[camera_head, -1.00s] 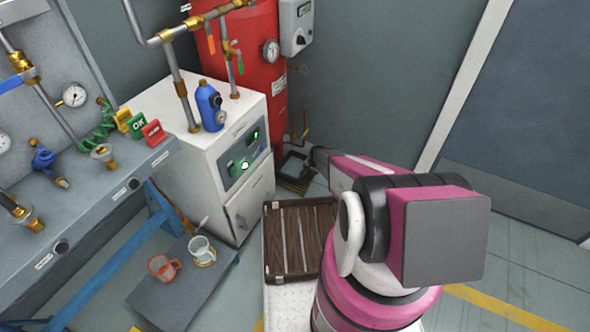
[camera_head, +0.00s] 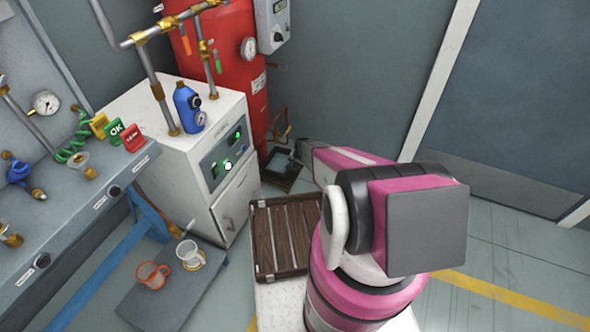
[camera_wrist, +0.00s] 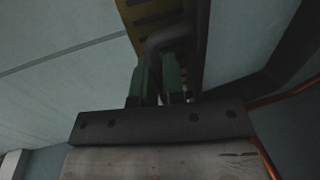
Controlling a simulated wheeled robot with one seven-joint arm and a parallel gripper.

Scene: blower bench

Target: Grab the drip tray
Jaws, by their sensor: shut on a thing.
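The drip tray (camera_head: 282,176) is a dark, shallow tray on the floor by the foot of the red tank, partly hidden by my arm in the head view. In the wrist view a dark curved handle (camera_wrist: 168,38) rises beside a yellowish slatted surface and a dark rim. My gripper (camera_wrist: 158,72) has green fingers closed around this handle. In the head view the end of my arm reaches down to the tray, and the fingers are too small to make out. I cannot tell whether the tray is lifted off the floor.
A white cabinet (camera_head: 236,203) stands left of the tray and the red tank (camera_head: 228,62) behind it. A copper pipe (camera_head: 284,134) runs down close to the tray. A brown slatted rack (camera_head: 264,240) lies in front. The floor to the right is clear.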

